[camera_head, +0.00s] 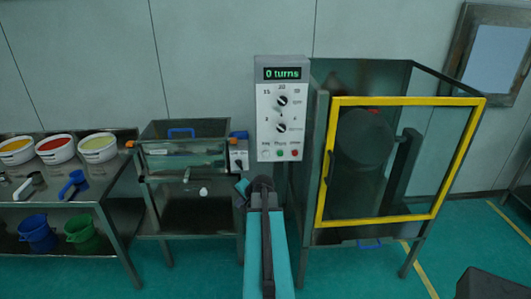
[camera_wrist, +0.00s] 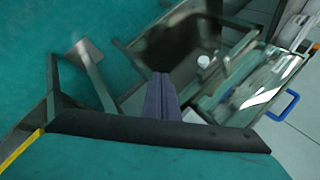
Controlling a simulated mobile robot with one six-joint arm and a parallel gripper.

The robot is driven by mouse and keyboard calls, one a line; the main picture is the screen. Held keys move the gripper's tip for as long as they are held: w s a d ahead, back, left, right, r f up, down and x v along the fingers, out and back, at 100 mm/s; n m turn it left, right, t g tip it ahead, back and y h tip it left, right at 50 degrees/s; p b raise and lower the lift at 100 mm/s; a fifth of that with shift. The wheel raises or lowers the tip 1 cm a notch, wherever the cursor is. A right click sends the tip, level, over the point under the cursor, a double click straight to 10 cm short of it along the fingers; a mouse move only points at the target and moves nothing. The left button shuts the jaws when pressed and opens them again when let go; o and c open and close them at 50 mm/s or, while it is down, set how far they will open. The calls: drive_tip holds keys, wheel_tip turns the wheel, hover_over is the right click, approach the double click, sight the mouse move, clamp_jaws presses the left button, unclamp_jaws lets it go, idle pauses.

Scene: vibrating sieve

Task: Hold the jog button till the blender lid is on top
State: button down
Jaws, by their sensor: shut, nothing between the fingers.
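The control panel (camera_head: 282,122) is a pale upright box with a green display reading "0 turns", two dark knobs and a row of small buttons. The pale jog button (camera_head: 266,153) is at the row's left, beside a green and a red one. The dark round blender drum (camera_head: 364,140) is behind the yellow-framed guard; a small red patch shows at its top edge. I cannot make out the lid clearly. My gripper (camera_head: 262,183) is just below the panel's buttons, apart from the jog button as far as I can see. In the wrist view its fingers (camera_wrist: 160,90) are together and empty.
The yellow-framed guard (camera_head: 400,100) stands right of the panel. A clear-sided box with a blue handle (camera_head: 181,132) is to the left. Further left, a metal table (camera_head: 100,190) holds tubs and scoops, with blue and green buckets (camera_head: 37,233) below.

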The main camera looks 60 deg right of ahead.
sight(265, 154)
drive_tip(key=s+d+r+m+h+p, duration=0.1)
drive_tip(key=s+d+r, duration=0.2)
drive_tip(key=d+r, duration=0.2)
drive_tip(key=s+d+r+m+t+h+p, duration=0.1)
drive_tip(key=s+d+r+m, duration=0.1)
drive_tip(key=s+d+r, duration=0.2)
wheel_tip(265, 154, up, 4)
drive_tip(key=shift+d+f+h, duration=0.25)
drive_tip(key=shift+d+h, duration=0.05)
drive_tip(key=shift+d, duration=0.95)
drive_tip(key=shift+w+d, duration=0.15)
drive_tip(key=shift+w+d+p, duration=0.1)
drive_tip(key=shift+w+d, duration=0.75)
drive_tip(key=shift+d, duration=0.3)
drive_tip(key=shift+w+d+p, duration=0.1)
drive_tip(key=shift+w+d, duration=0.7)
drive_tip(key=shift+d, duration=0.35)
drive_tip(key=shift+w+d+p, duration=0.1)
drive_tip(key=shift+w+d, duration=0.75)
drive_tip(key=shift+d, duration=0.3)
drive_tip(key=shift+d, duration=0.1)
drive_tip(key=shift+w+d, duration=0.25)
